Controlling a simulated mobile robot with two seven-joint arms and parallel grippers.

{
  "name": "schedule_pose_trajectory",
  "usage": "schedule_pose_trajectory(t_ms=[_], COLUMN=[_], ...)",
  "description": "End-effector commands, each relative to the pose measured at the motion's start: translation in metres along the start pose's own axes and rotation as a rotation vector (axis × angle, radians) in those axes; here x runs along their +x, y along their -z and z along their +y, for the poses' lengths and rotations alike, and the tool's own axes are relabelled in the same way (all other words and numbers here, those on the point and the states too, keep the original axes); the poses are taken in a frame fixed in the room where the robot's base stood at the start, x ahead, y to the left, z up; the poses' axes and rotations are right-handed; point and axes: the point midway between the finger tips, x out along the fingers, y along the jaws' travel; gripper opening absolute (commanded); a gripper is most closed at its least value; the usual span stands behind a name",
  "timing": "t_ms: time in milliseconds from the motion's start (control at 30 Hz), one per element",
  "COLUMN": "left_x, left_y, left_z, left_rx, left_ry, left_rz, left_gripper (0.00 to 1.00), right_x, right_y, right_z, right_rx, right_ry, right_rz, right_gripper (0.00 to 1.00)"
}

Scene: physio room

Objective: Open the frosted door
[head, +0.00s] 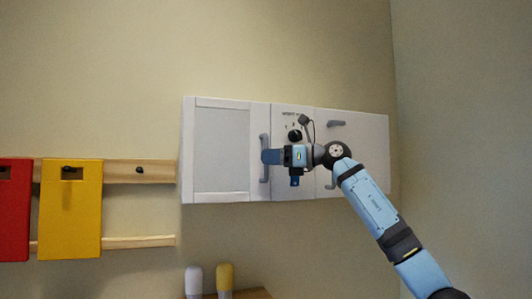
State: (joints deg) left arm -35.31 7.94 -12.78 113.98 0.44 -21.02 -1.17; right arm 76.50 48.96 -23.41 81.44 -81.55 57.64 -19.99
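The frosted door (222,150) is the pale, white-framed panel at the left of the white wall cabinet in the head view. It looks closed, flush with the cabinet front. Its upright grey handle (264,174) is on the door's right side. My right gripper (269,156) reaches in from the right, with its blue fingers across the middle of this handle. The fingers overlap the handle in the picture and hide part of it. I cannot tell whether they are closed on it. My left gripper is not in view.
The cabinet's middle panel has a black knob (295,135); the right door (365,150) has its own handles. Red (14,210) and yellow (72,215) boards hang on a wooden rail (125,171) at left. White (194,281) and yellow (225,278) rounded objects stand below. Wall meets wall at right.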

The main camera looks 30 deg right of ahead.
Motion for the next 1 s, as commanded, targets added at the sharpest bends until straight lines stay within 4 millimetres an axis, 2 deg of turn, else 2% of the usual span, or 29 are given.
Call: schedule_pose_trajectory(t_ms=[200,467,633,1000], left_x=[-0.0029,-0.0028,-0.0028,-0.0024], left_y=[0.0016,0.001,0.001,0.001], left_z=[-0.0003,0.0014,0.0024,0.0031], left_rx=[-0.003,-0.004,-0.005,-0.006], left_ry=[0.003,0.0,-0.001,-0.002], left_rz=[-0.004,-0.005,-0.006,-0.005], left_gripper=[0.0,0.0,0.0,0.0], right_x=[0.0144,0.015,0.0148,0.0147], right_y=[-0.0003,0.0003,0.0002,0.0006], right_z=[0.0003,0.0002,0.0002,0.0034], right_rx=[0.0,0.0,0.0,-0.001], right_ry=[0.0,0.0,0.0,0.017], right_rz=[0.0,0.0,0.0,0.0], right_gripper=[0.38,0.38,0.0,0.0])
